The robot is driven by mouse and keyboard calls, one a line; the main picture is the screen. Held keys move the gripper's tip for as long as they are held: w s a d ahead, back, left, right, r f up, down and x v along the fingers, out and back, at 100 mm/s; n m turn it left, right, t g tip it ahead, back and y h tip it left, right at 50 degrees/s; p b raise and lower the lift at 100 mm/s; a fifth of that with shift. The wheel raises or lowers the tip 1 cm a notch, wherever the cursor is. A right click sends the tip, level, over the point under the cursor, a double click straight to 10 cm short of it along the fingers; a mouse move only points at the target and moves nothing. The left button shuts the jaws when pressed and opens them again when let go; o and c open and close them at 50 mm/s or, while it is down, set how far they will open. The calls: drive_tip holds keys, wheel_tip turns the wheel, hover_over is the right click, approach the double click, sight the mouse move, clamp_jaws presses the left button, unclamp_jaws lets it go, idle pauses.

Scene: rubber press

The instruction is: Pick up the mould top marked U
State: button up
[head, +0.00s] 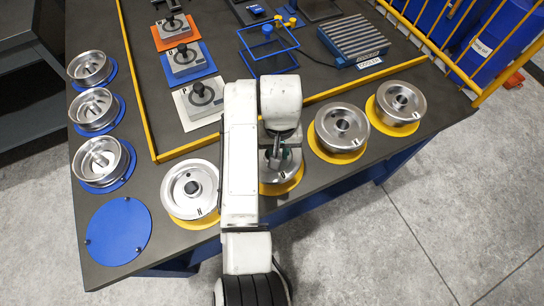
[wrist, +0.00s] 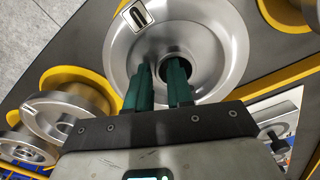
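The mould top marked U is a round, shiny metal dish with a central hole. In the head view the mould top (head: 281,182) sits on a yellow disc, partly hidden by my arm and gripper. In the wrist view the mould top (wrist: 215,45) fills the upper middle, its U label near the upper left rim. My gripper (wrist: 161,72) is right over its centre, with two green fingers apart and a gap between them. The right fingertip overlaps the dark central hole; the left one is beside it. I cannot tell whether they touch the metal. In the head view my gripper (head: 277,154) is mostly hidden.
The mould top marked N (head: 190,186) stands left; two more metal moulds (head: 340,125) (head: 402,101) stand right on yellow discs. Several metal parts (head: 95,108) line the left edge above an empty blue disc (head: 118,230). A yellow bar (head: 190,146) runs behind the row.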

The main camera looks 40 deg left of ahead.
clamp_jaws()
idle(1.3)
drive_tip(key=shift+r, duration=0.15)
